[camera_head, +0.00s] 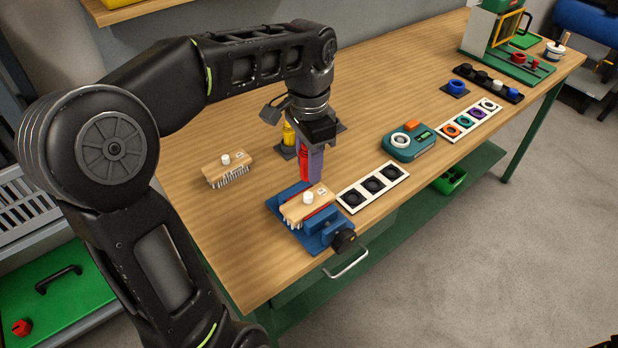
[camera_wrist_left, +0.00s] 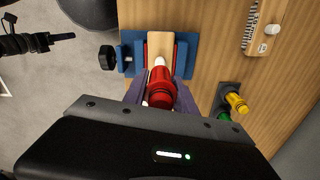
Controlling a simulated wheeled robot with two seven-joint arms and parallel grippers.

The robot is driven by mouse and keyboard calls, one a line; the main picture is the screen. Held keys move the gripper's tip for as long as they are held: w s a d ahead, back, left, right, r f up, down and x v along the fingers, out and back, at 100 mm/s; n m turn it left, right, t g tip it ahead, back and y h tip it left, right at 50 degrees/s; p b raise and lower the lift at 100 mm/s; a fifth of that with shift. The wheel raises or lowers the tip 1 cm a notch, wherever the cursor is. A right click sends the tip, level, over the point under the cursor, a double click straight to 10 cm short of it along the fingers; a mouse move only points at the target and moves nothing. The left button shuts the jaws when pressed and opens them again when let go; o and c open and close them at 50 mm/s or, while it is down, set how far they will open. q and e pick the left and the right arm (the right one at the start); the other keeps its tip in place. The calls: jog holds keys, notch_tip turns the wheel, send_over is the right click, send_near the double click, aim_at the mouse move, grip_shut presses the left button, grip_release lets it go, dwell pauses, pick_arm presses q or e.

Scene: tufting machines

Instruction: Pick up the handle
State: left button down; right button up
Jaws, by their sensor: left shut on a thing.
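My left gripper (camera_head: 315,160) points down with its purple fingers shut on a red handle (camera_head: 304,166). In the left wrist view the red handle (camera_wrist_left: 161,92) sits between the two purple fingers (camera_wrist_left: 160,95). It is above the back of a blue vise (camera_head: 291,210). I cannot tell whether it touches anything below. The vise holds a wooden brush block (camera_head: 306,205) with a white peg on top; the block also shows in the left wrist view (camera_wrist_left: 160,39). A black jointed part at the left of the wrist view may be my right arm; its jaws are unclear.
A holder (camera_wrist_left: 222,97) with a yellow handle (camera_wrist_left: 236,103) and a green one stands behind the gripper. Another brush (camera_head: 227,171) lies left. A tray with black discs (camera_head: 372,187) and a teal device (camera_head: 409,144) are right.

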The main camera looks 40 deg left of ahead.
aim_at(303, 152)
pick_arm(q)
notch_tip(303, 152, up, 4)
jog(key=shift+f, duration=0.2)
jog(key=shift+f, duration=0.1)
dwell(0.5)
